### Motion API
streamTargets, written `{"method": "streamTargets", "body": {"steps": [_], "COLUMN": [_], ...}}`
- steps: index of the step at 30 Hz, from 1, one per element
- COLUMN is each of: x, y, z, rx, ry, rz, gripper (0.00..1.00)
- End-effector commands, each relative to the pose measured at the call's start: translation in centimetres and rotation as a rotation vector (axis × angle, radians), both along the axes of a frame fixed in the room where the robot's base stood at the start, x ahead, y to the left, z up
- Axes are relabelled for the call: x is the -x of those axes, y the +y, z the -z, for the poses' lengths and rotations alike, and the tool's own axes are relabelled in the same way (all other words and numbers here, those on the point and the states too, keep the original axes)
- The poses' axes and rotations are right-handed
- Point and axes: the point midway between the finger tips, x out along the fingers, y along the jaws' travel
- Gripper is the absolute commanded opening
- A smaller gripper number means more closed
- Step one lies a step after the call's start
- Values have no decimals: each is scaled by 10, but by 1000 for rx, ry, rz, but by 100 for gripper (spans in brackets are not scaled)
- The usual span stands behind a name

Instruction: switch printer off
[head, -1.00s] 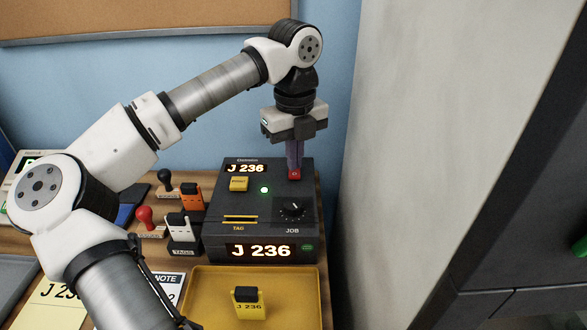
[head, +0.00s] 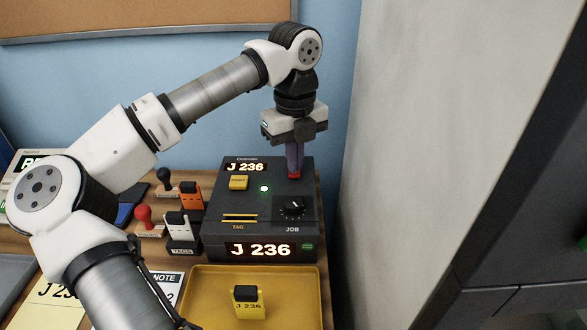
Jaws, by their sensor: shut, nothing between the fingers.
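The printer (head: 225,215) is a dark box on the wooden bench. Its small top display and its larger front display both read J 236, and a green light (head: 264,189) glows on top. A red switch (head: 294,176) sits at the back right of its top. My gripper (head: 294,170) is shut and empty, pointing straight down at the red switch. Its fingertips are at or just above the switch and hide part of it; I cannot tell whether they touch. A yellow button (head: 238,183) and a JOB knob (head: 293,207) are also on top.
A pale wall panel rises at right.

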Motion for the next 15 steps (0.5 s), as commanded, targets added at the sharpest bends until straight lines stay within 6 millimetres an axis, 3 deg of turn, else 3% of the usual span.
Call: {"method": "streamTargets", "body": {"steps": [15], "x": [0], "y": [0], "z": [9], "rx": [0], "ry": [0], "rz": [0], "gripper": [0]}}
